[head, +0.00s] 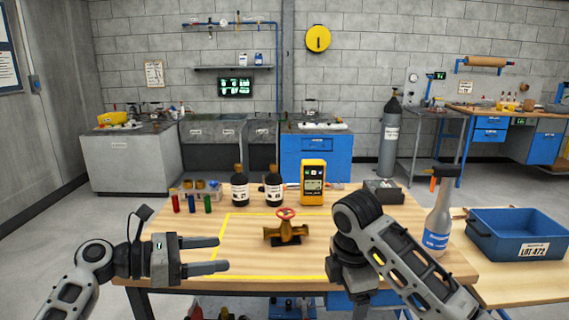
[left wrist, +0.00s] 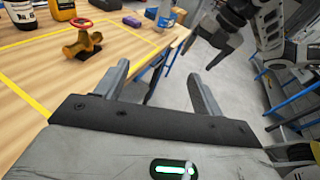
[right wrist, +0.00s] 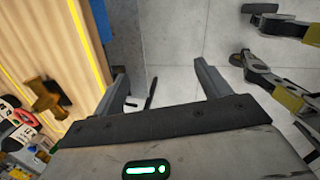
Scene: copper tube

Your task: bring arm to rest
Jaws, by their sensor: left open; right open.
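My left gripper (head: 208,255) is open and empty at the left front of the wooden table, with its fingers pointing right. In the left wrist view its two fingers (left wrist: 158,88) are spread with nothing between them. My right arm reaches over the front right of the table in the head view; its fingers are hidden there. In the right wrist view my right gripper (right wrist: 165,85) is open and empty above the grey floor, beside the table edge. A brass valve with a red handwheel (head: 286,232) stands inside the yellow outline, apart from both grippers.
The table (head: 190,238) also holds capped tubes (head: 192,203), two dark bottles (head: 240,188), a yellow meter (head: 313,182) and a dark tray (head: 384,190). A spray bottle (head: 437,225) stands close to my right arm. A blue crate (head: 515,240) is at the right.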

